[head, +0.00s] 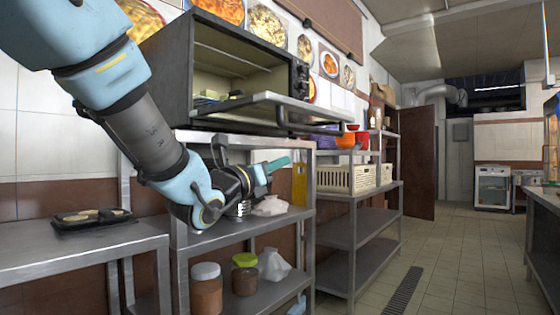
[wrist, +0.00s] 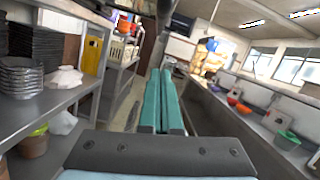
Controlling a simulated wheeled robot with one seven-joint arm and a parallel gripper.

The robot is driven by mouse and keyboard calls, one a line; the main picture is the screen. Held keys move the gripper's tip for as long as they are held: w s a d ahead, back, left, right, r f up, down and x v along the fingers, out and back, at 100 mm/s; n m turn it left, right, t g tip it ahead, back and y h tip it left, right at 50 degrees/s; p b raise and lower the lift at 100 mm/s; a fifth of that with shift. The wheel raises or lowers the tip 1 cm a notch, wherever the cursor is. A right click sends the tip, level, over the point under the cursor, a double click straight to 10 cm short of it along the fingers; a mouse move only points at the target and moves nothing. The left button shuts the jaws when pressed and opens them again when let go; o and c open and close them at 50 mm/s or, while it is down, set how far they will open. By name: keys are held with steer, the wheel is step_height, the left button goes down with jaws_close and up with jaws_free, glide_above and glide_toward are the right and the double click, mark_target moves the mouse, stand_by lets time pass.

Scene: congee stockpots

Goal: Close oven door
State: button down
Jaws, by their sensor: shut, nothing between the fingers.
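The oven (head: 215,62) stands on top of a metal shelf unit, dark and boxy, with knobs on its right side. Its door (head: 295,108) is hinged down at the bottom and stands open, sticking out roughly level toward the front. Some items lie inside the oven, too small to tell. My gripper (head: 278,163) is below the open door, in front of the shelf, pointing right, with teal fingers. In the wrist view my gripper (wrist: 162,100) has its two fingers together with nothing between them. It appears apart from the door.
A tray of food (head: 90,217) lies on the left table. A white bag (head: 270,205), jars (head: 206,288) and stacked plates (wrist: 25,76) are on the shelves beside the arm. Cream baskets (head: 348,179) stand on the right-hand shelf unit. The tiled floor to the right is clear.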

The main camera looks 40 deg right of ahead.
mark_target(282, 127)
steer(key=w+d+r+p, duration=0.2)
steer(key=w+d+r, duration=0.1)
steer(key=d+r, duration=0.3)
steer(key=shift+w+d, duration=0.2)
steer(key=shift+d, duration=0.55)
